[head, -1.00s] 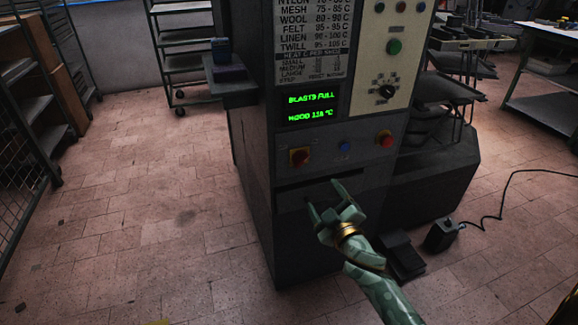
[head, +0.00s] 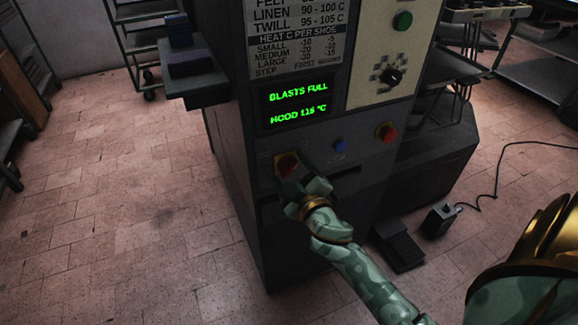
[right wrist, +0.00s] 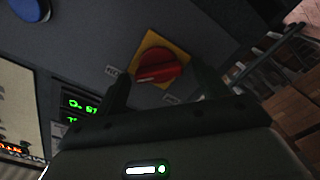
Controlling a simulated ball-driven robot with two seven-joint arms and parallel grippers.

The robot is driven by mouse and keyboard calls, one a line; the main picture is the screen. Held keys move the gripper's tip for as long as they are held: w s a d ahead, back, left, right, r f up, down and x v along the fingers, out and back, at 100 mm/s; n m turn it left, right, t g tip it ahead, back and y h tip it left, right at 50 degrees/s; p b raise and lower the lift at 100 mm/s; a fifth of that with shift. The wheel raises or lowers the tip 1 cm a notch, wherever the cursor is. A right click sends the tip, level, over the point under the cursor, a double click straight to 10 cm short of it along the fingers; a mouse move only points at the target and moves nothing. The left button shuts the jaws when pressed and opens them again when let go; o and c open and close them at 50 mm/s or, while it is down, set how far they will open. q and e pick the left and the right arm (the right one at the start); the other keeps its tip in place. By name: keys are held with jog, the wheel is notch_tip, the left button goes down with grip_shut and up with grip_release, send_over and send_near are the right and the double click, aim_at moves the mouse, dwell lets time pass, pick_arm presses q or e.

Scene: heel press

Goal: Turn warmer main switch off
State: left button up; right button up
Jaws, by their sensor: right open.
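A red rotary switch (head: 288,163) on a yellow plate sits at the left of the dark machine front, below the green display. My left gripper is out of view.
The display (head: 298,104) reads BLASTS FULL and HOOD, about 116 °C. A cream panel (head: 385,60) with a green button and black dial is above right. A side shelf (head: 195,84) juts left. A foot pedal (head: 398,246) and cable lie on the floor.

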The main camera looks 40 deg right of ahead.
jog(key=c, duration=1)
jog(key=n+p, duration=0.1)
jog(key=n, duration=0.7)
jog(key=shift+a+f, duration=0.1)
jog(key=shift+f, duration=0.1)
jog(key=shift+n, duration=0.5)
jog(key=o, duration=1)
